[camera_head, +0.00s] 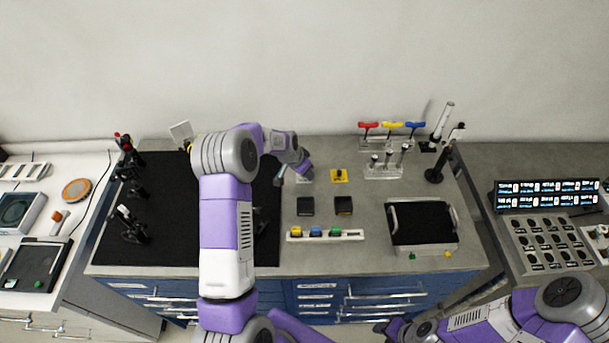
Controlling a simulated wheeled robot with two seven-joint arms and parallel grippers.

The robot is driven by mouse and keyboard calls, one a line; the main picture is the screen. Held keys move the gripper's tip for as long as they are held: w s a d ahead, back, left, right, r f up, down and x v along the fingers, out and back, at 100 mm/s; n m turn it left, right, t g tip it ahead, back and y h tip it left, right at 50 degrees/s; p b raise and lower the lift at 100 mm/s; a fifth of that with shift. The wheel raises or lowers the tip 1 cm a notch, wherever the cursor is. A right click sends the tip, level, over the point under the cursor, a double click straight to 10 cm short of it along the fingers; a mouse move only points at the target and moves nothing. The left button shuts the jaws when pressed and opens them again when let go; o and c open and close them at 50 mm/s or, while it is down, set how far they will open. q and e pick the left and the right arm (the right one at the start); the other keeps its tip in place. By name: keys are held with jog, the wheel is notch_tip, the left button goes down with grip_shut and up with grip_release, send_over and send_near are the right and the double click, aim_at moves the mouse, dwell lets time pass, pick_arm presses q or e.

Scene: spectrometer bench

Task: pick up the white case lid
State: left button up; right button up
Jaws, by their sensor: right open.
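A small pale, whitish square piece (307,179), which looks like the white case lid, lies on the grey bench just left of a yellow square piece with a dark knob (339,176). My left gripper (281,179) is right beside it, partly covering it. I cannot tell whether they touch, or whether this gripper's jaws are apart. My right gripper (387,328) is open at the bottom edge, low in front of the bench and far from the pale piece.
Two black square blocks (343,205) and a white strip with coloured pieces (325,235) lie nearer the front. A black-topped tray with handles (421,223) stands right. Red, yellow and blue-handled tools (392,125) stand behind. A black mat (160,225) with dark mounts lies left.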

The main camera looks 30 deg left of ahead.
pick_arm(q)
jog(key=shift+f, duration=0.1)
grip_shut()
dwell(0.4)
